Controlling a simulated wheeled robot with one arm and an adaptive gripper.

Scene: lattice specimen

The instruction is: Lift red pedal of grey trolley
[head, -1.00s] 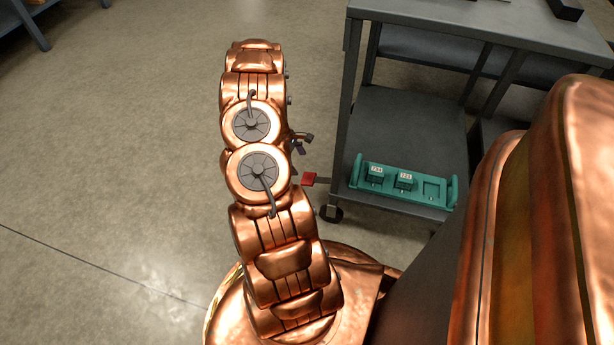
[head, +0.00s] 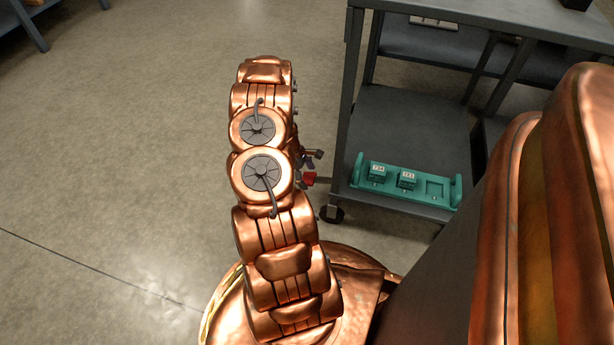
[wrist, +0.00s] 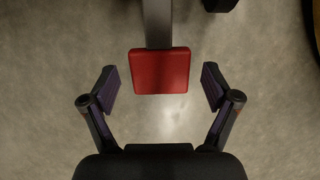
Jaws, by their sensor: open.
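The red pedal (wrist: 159,71) is a flat square pad on the end of a grey bar (wrist: 157,22) in the wrist view. In the head view the pedal (head: 309,179) shows beside the trolley's near left corner, partly hidden by my arm and gripper. The grey trolley (head: 400,120) stands to the right of my arm. My gripper (wrist: 159,88) is open. Its two fingers stand apart to the left and right of the pedal, with a gap on each side. In the head view the gripper (head: 308,168) is mostly hidden behind my arm.
A teal tray (head: 410,187) with two small labelled blocks lies on the trolley's lower shelf. A caster (head: 332,213) stands below the trolley's corner. The floor (head: 130,140) left of my arm is clear. Another shelf (head: 25,25) stands at the top left.

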